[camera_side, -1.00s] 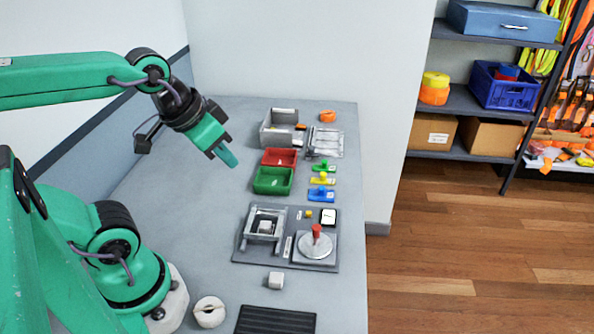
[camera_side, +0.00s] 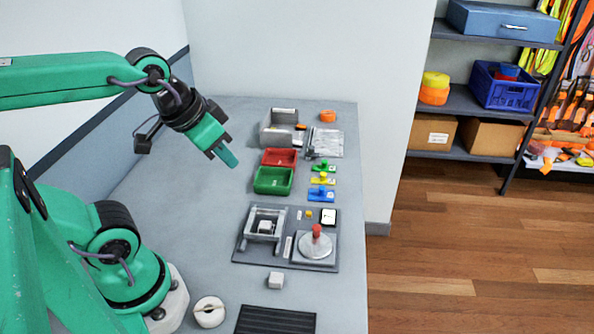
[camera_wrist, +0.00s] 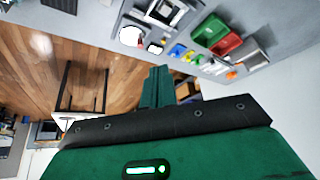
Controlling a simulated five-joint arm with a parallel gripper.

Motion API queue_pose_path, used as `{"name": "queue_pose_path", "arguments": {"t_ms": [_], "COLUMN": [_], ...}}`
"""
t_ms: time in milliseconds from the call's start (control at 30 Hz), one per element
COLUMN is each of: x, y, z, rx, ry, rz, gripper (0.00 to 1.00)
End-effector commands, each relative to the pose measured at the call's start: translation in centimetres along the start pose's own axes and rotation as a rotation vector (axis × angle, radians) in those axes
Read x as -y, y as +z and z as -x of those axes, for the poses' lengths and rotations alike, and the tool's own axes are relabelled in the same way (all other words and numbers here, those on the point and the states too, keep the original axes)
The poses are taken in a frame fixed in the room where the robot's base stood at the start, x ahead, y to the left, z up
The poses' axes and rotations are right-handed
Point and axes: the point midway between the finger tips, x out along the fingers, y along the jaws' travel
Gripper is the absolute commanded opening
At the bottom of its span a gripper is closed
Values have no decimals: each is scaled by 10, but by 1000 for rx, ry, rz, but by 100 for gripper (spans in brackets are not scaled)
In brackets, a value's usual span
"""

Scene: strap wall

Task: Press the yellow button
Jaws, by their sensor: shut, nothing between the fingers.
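The yellow button (camera_side: 323,180) stands on a small yellow base on the grey table, in a row between a green button (camera_side: 322,166) and a blue button (camera_side: 321,194). It also shows small in the wrist view (camera_wrist: 187,56). My gripper (camera_side: 231,158) is shut and empty. It hangs in the air, tilted down to the right, and appears left of the row in the side view. Its green fingers (camera_wrist: 157,84) are together in the wrist view. Nothing touches the button.
A green bin (camera_side: 273,181), a red bin (camera_side: 279,158) and a grey box (camera_side: 279,128) stand left of and behind the buttons. In front is a dark panel (camera_side: 277,251) with a red-knobbed lever. A white cube (camera_side: 276,280) lies nearer. The table's left middle is clear.

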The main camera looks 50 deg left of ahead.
Motion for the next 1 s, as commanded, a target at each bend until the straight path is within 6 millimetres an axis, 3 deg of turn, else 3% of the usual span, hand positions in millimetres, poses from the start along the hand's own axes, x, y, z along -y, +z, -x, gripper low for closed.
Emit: {"name": "queue_pose_path", "arguments": {"t_ms": [467,1000], "x": [0,0], "y": [-18,-68], "z": [-17,-85], "rx": [-12,-65], "ry": [0,11], "rz": [72,332], "gripper": [0,0]}}
